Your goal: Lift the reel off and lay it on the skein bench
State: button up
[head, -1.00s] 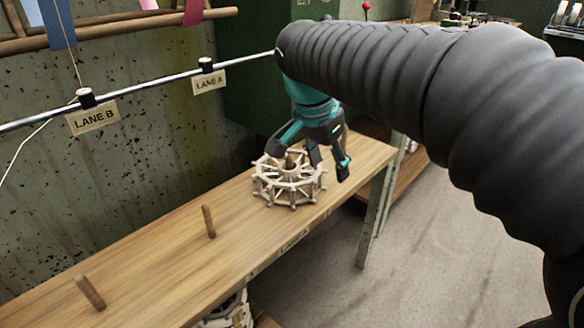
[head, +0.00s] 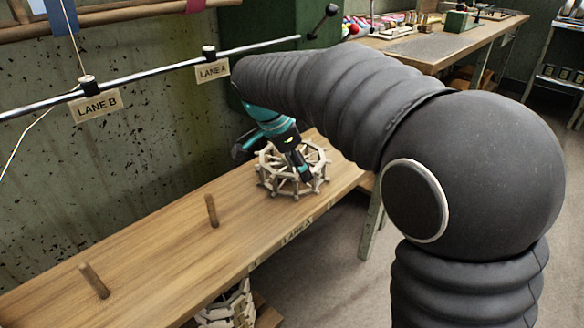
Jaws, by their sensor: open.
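The pale wooden reel (head: 268,184) sits at the far end of a long wooden bench (head: 165,250), its spoked frame lying flat. My gripper (head: 275,160) is at the reel, coming from above and behind it, with its dark fingers apart. One finger reaches down over the reel's near middle, and another sticks out to the left. Whether any finger touches the reel cannot be told. Which surface is the skein bench is not marked in view.
Two wooden pegs, one (head: 212,211) mid-bench and one (head: 94,281) nearer, stand on the bench. Another reel (head: 228,308) is below it. A metal rail with LANE B (head: 95,104) and LANE A (head: 212,71) signs runs along the wall. A cluttered table (head: 440,47) stands at the back right.

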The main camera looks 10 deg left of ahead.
jog(key=shift+x, duration=2.85)
jog(key=shift+w+a, duration=0.1)
jog(key=shift+c, duration=0.3)
grip_shut()
